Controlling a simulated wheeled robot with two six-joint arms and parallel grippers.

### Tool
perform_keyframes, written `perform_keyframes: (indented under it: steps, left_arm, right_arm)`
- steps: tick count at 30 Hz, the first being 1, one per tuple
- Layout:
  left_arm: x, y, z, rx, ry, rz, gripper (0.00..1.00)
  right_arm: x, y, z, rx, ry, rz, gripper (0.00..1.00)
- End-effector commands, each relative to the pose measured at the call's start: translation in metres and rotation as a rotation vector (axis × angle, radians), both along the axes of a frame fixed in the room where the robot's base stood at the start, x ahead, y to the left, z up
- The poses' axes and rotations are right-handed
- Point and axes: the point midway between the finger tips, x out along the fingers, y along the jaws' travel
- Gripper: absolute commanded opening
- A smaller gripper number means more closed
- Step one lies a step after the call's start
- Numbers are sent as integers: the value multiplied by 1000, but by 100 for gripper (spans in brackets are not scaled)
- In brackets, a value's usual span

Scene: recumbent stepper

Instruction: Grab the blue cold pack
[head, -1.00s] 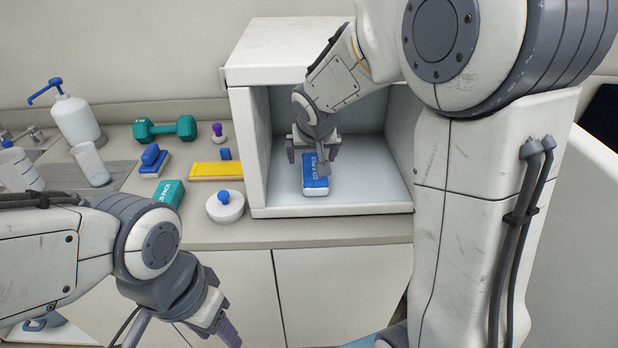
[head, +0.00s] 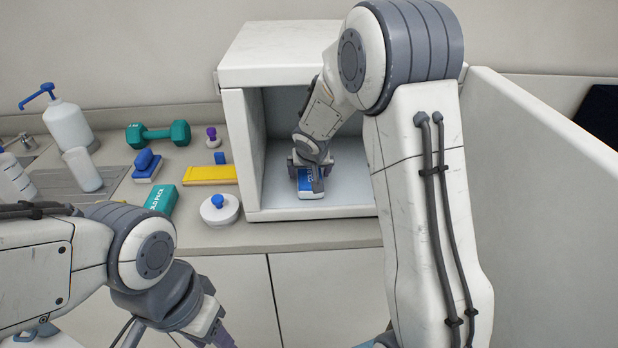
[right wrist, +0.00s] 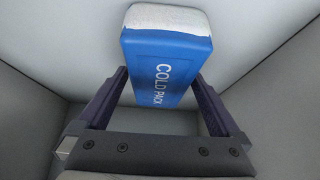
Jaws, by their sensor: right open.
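The blue cold pack (head: 305,181), blue with white ends and white lettering, lies on the floor of the open white cabinet (head: 350,209). My right gripper (head: 308,184) reaches into the cabinet and is over the pack, hiding part of it. In the right wrist view the pack (right wrist: 165,62) lies between the two open fingers of my right gripper (right wrist: 158,88), with a gap on both sides. My left gripper (head: 217,335) hangs at the lower left in front of the counter; its fingertips are partly cut off by the picture's edge.
On the counter left of the cabinet are a teal cold pack (head: 161,200), a white round item with a blue knob (head: 220,212), a yellow block (head: 209,175), a teal dumbbell (head: 158,134) and a pump bottle (head: 68,125). The cabinet's walls and top surround my right gripper closely.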

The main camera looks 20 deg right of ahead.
Motion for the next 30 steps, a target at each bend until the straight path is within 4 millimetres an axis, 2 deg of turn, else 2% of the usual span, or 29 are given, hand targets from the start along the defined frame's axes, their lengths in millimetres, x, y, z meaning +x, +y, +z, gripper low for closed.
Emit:
perform_keyframes:
  steps: [3, 4, 8, 9, 11, 12, 23, 30]
  left_arm:
    - [0, 0, 0, 0, 0, 0, 50]
    - [0, 0, 0, 0, 0, 0, 50]
    - [0, 0, 0, 0, 0, 0, 50]
    - [0, 0, 0, 0, 0, 0, 50]
    - [0, 0, 0, 0, 0, 0, 50]
    - [0, 0, 0, 0, 0, 0, 50]
    - [0, 0, 4, 0, 0, 0, 50]
    - [0, 0, 17, 0, 0, 0, 50]
  right_arm:
    - [0, 0, 0, 0, 0, 0, 100]
    - [0, 0, 1, 0, 0, 0, 96]
    - [0, 0, 0, 0, 0, 0, 46]
    - [0, 0, 1, 0, 0, 0, 31]
    - [0, 0, 1, 0, 0, 0, 8]
    - [0, 0, 1, 0, 0, 0, 0]
    - [0, 0, 8, 1, -3, 0, 0]
    - [1, 0, 37, 1, -6, -2, 0]
